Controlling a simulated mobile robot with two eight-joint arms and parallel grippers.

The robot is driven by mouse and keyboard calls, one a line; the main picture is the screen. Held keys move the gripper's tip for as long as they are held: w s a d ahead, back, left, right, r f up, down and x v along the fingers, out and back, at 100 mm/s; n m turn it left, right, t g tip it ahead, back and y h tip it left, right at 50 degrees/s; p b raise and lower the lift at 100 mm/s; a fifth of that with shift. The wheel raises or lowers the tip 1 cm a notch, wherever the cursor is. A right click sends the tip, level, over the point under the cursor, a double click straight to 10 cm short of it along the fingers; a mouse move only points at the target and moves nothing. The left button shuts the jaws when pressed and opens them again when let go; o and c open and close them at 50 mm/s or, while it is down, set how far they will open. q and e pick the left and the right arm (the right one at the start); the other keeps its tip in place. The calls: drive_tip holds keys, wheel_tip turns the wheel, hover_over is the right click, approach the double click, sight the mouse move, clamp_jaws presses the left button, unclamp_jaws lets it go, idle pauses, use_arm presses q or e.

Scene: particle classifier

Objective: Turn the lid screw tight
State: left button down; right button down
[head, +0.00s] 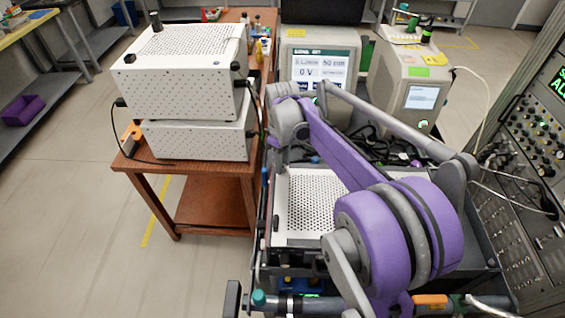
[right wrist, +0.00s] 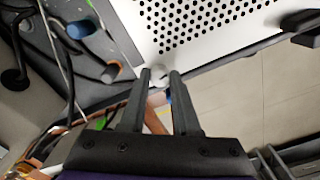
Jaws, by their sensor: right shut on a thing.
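The lid screw (right wrist: 158,73) is a small pale knob at the lower corner of a white perforated lid in the right wrist view. My right gripper (right wrist: 160,76) has its two dark fingers on either side of it and is shut on it at the fingertips. The same kind of white perforated lid (head: 312,205) lies on the cart in the head view, partly behind my purple right arm. The screw and the right fingertips cannot be made out in the head view. My left gripper is not in view.
White perforated boxes (head: 190,75) are stacked on the brown table (head: 195,178) at left. A display instrument (head: 318,65) and another instrument (head: 408,85) stand behind the cart. A rack (head: 530,150) is at right. Posts with blue (right wrist: 80,29) and orange (right wrist: 112,70) tips stand near the fingers.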

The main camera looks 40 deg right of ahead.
drive_tip(key=m, duration=0.5)
drive_tip(key=shift+m, duration=0.3)
drive_tip(key=m, duration=0.4)
drive_tip(key=shift+b, duration=0.3)
drive_tip(key=m, duration=0.5)
drive_tip(key=shift+m, duration=0.4)
drive_tip(key=m, duration=0.4)
drive_tip(key=shift+m, duration=0.3)
drive_tip(key=c, duration=0.6)
unclamp_jaws()
wheel_tip(320, 180, up, 11)
drive_tip(key=shift+f, duration=0.1)
